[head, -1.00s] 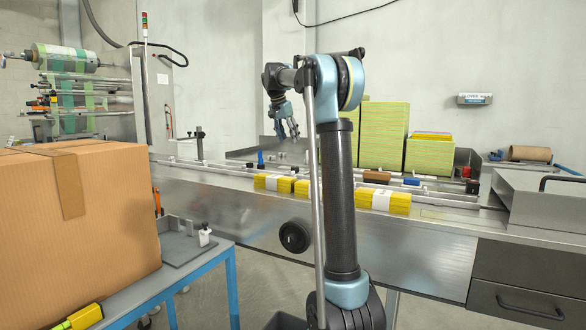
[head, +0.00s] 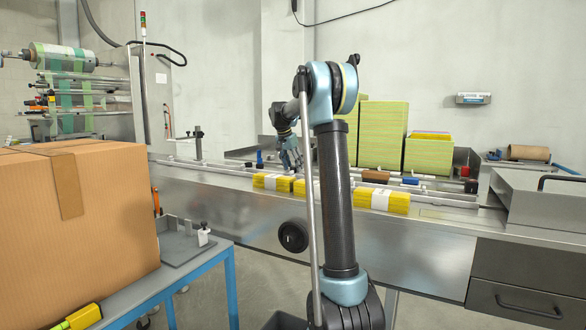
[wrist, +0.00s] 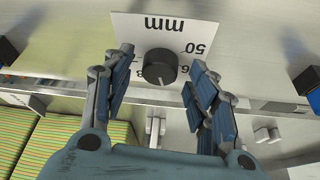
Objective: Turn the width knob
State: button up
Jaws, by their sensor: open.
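The width knob (wrist: 160,67) is a small black round knob with a pointer mark. It sits on a white scale plate (wrist: 168,27) with "mm", "50" and other figures, upside down in the wrist view. My gripper (wrist: 157,62) is open, with one finger on each side of the knob and a visible gap on both sides. I cannot tell how far above the knob the fingertips are. In the head view my gripper (head: 291,162) is low over the machine's bed, and I cannot make out the knob there.
Yellow cloth packs (head: 382,200) lie along the conveyor's near side. Stacks of green-yellow cloths (head: 383,135) stand behind. Dark blocks flank the scale plate at left (wrist: 8,50) and right (wrist: 307,80). A large cardboard box (head: 90,230) stands at front left.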

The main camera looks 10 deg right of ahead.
jog(key=shift+f, duration=0.15)
jog(key=shift+c, duration=0.6)
jog(key=c, duration=1)
jog(key=shift+o, duration=0.2)
